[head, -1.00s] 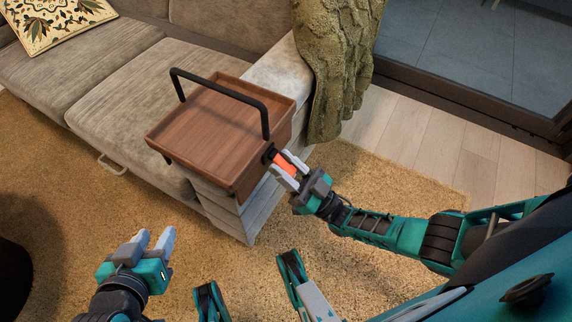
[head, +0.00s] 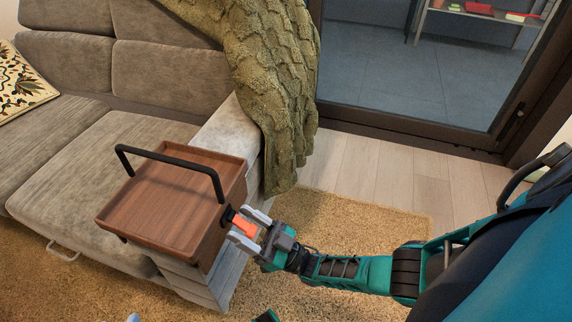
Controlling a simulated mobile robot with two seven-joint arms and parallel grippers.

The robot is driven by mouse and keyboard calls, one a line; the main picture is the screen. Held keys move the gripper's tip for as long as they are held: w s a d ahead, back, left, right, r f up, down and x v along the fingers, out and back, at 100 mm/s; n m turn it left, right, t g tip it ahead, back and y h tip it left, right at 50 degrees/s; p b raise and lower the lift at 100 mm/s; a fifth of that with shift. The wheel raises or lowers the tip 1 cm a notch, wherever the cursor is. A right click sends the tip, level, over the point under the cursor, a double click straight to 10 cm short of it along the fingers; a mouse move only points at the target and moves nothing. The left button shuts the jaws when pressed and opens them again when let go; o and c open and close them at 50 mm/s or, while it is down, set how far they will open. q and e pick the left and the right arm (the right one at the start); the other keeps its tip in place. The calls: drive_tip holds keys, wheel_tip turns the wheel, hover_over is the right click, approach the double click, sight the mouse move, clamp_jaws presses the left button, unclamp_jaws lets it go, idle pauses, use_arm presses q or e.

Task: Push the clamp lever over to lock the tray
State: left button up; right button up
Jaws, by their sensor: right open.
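The wooden tray (head: 165,205) with a black hoop handle (head: 172,158) sits over the arm of the sofa. The orange clamp lever (head: 243,225) sticks out from a black mount on the tray's right side. My right gripper (head: 250,228) is open, with its pale fingers on either side of the orange lever. I cannot tell whether the fingers touch it. Of my left gripper, only a small pale tip (head: 133,318) seems to show at the bottom edge, so its jaws cannot be judged.
The grey sofa (head: 75,155) fills the left, with a patterned cushion (head: 20,85) on it. A green knit throw (head: 270,80) hangs over the sofa back and arm, close behind the tray.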

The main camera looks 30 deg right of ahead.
sight(255, 233)
drive_tip(key=shift+s+d+f, duration=0.3)
drive_tip(key=shift+s+f, duration=0.05)
drive_tip(key=shift+f, duration=0.05)
drive_tip(key=v, duration=0.3)
drive_tip(key=shift+s+f, duration=0.1)
use_arm(q)
drive_tip(key=shift+s+a+r+p, duration=0.1)
drive_tip(key=shift+s+a+p, duration=0.1)
drive_tip(key=shift+p, duration=0.35)
use_arm(e)
drive_tip(key=s+d, duration=0.7)
drive_tip(key=s, duration=0.3)
drive_tip(key=shift+d, duration=0.4)
use_arm(q)
drive_tip(key=shift+w+r, duration=0.1)
drive_tip(key=shift+w, duration=0.05)
use_arm(e)
drive_tip(key=shift+f, duration=0.1)
